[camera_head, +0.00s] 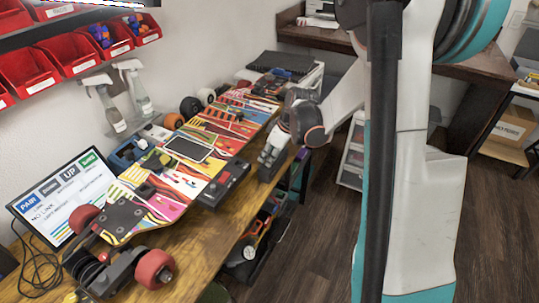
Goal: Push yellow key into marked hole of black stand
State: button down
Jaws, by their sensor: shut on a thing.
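My gripper (268,168) is at the right edge of the workbench, low beside the skateboard deck, with its dark fingers pointing down. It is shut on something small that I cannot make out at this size. I cannot pick out the yellow key for certain. A black box-like unit (209,198) with a small red spot on top sits at the deck's near right edge, left of my gripper and apart from it. I cannot tell whether it is the black stand, and no marked hole can be made out.
A colourful skateboard (160,205) with red wheels runs along the wooden bench (205,253). A tablet screen (66,195), spray bottles (105,105) and red wall bins (70,52) are at the left. A dark desk (340,38) stands behind. Open floor lies right of the bench.

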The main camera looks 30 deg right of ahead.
jog(key=shift+f, duration=0.3)
dwell(0.4)
jog(key=c, duration=1.4)
grip_release()
jog(key=shift+o, duration=0.2)
jog(key=shift+o, duration=1.4)
jog(key=shift+r, duration=0.1)
jog(key=shift+r+p, duration=0.35)
jog(key=shift+r+p, duration=0.7)
jog(key=shift+r, duration=0.4)
